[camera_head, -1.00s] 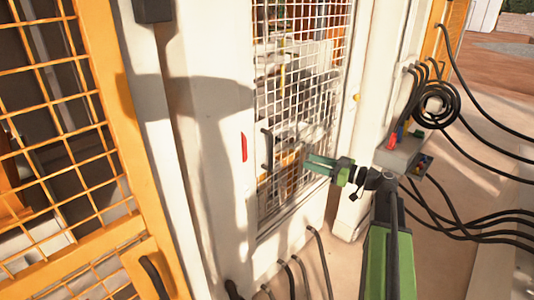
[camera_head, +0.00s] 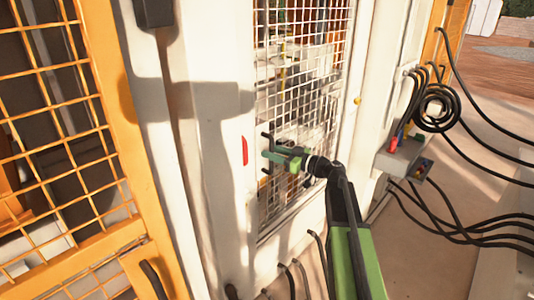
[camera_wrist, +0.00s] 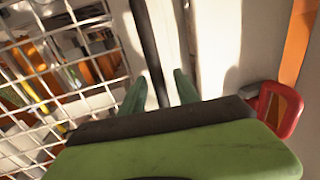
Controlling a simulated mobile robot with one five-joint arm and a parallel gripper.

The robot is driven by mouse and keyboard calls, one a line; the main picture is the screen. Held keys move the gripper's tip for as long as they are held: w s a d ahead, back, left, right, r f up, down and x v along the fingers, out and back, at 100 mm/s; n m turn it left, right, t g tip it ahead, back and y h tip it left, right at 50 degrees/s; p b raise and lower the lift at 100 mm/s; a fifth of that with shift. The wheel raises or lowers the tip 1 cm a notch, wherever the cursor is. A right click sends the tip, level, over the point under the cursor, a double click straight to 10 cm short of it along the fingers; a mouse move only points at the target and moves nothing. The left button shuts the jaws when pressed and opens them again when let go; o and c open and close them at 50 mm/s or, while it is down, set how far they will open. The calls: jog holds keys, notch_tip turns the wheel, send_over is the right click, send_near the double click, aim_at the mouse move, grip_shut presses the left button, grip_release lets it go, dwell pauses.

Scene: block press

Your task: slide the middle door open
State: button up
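The middle door is a white-framed panel with white wire mesh (camera_head: 300,90). It has a black vertical bar handle (camera_head: 268,137) at the left side of its mesh. My gripper (camera_head: 270,155) is at the handle, and its green fingers cover the middle of the bar in the head view. In the wrist view, the black bar (camera_wrist: 148,45) runs between the two green fingertips of my gripper (camera_wrist: 160,85). The fingers are apart, with a gap visible on each side of the bar. The bar's lower part is hidden behind the gripper body.
A red handle (camera_head: 244,150) sits on the white frame left of the door; it shows at right in the wrist view (camera_wrist: 290,118). An orange mesh door (camera_head: 125,110) stands at left. A grey box (camera_head: 405,160) with black cables is at right. More cables hang below.

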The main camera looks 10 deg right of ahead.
jog(key=shift+w+a, duration=0.2)
jog(key=shift+a, duration=0.05)
grip_shut()
dwell(1.3)
